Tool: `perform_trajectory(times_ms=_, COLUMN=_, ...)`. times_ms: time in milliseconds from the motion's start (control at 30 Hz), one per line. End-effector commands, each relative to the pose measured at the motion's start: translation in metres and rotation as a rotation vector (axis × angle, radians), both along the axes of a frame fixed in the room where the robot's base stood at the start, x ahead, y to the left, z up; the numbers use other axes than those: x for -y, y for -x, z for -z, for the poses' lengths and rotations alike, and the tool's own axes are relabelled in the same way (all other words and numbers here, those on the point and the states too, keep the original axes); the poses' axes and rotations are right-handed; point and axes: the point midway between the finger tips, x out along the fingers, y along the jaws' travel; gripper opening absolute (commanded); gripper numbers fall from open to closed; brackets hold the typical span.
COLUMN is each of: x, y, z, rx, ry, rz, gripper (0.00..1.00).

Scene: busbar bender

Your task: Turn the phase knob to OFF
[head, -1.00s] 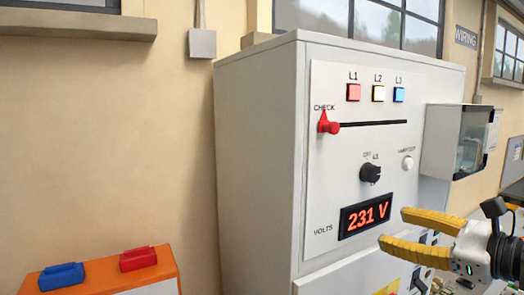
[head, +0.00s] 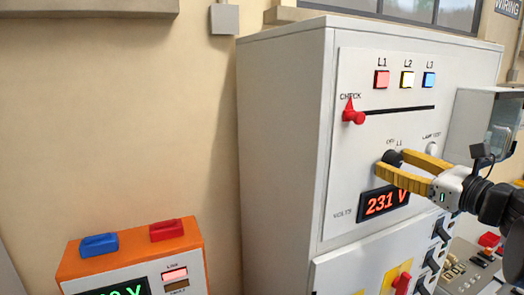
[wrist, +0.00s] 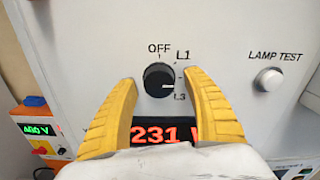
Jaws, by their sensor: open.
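The phase knob (wrist: 159,79) is a round black knob on the white panel. OFF is printed above it, L1 at its upper right and L3 at its lower right. A label between L1 and L3 is mostly hidden by a finger. The knob's white mark points right, not to OFF. My gripper (wrist: 160,76) is open, with one yellow fingertip on either side of the knob; I cannot tell whether they touch it. In the head view, my gripper (head: 391,161) reaches the knob (head: 393,157) from the right.
The volts display (head: 384,202) below the knob reads 231 V. The lamp test button (wrist: 268,79) is to the right. A red check handle (head: 353,116) sits on a slot above. An orange meter box (head: 190,236) stands at the lower left.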

Motion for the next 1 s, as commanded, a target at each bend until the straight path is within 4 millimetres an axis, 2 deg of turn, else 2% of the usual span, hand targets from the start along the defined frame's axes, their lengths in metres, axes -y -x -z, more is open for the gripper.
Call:
perform_trajectory(times_ms=267, x=-0.0007, y=-0.0015, z=0.0003, rx=0.000, ry=0.000, rz=0.000, gripper=0.59)
perform_trajectory(times_ms=433, x=-0.0006, y=-0.0014, z=0.0003, rx=0.000, ry=0.000, rz=0.000, gripper=0.08)
perform_trajectory(times_ms=467, x=-0.0006, y=-0.0014, z=0.0003, rx=0.000, ry=0.000, rz=0.000, gripper=0.05)
perform_trajectory(times_ms=767, x=-0.0006, y=-0.0014, z=0.0001, rx=0.002, ry=0.006, rz=0.000, gripper=0.05)
perform_trajectory(times_ms=1000, x=-0.0004, y=-0.0015, z=0.0003, rx=0.026, ry=0.072, rz=0.000, gripper=0.05)
